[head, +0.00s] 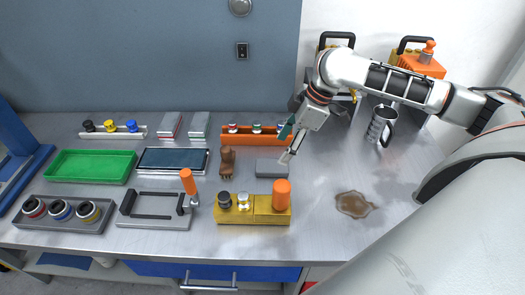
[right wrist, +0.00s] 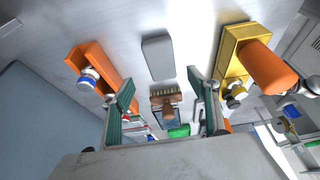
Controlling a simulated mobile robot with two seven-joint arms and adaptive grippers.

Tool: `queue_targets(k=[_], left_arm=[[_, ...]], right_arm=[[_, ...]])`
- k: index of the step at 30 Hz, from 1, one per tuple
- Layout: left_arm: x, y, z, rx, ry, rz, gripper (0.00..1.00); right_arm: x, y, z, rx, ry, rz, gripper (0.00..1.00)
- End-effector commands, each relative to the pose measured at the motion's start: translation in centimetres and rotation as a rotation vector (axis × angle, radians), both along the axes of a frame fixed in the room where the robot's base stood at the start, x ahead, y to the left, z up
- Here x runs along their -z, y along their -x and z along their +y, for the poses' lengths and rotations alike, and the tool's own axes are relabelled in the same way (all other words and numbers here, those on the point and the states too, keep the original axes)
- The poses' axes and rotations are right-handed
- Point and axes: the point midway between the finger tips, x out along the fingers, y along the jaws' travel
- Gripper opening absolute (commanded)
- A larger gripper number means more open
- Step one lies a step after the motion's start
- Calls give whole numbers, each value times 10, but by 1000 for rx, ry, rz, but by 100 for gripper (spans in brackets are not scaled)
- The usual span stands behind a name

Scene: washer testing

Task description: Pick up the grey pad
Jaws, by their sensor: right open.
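The grey pad (head: 271,168) is a small flat block lying on the metal table, right of a wooden brush (head: 227,163). In the right wrist view the pad (right wrist: 157,58) lies just beyond my fingertips, with the brush (right wrist: 165,98) showing between the fingers. My right gripper (head: 289,146) is above the table by the pad's right end. Its green-lined fingers are spread wide in the right wrist view (right wrist: 161,80), with nothing held between them. I cannot tell whether a fingertip touches the pad. My left gripper is not in view.
A yellow block (head: 255,214) with an orange knob stands in front of the pad. An orange rack (head: 257,137) stands behind it. A brown spill (head: 355,204) lies to the right, and a metal mug (head: 380,126) stands behind that. A green tray (head: 90,166) is at left.

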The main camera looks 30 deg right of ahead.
Motion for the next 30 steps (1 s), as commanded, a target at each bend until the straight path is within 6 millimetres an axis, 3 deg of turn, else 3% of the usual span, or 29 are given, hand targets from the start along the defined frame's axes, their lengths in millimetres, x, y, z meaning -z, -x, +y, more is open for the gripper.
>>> queue_targets(k=[11, 21, 30], left_arm=[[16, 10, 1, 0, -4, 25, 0], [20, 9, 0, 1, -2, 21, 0], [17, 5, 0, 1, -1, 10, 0]], right_arm=[[26, -4, 9, -1, -2, 1, 60], [67, -4, 23, 0, -1, 2, 60], [75, -6, 26, 0, 0, 0, 60]])
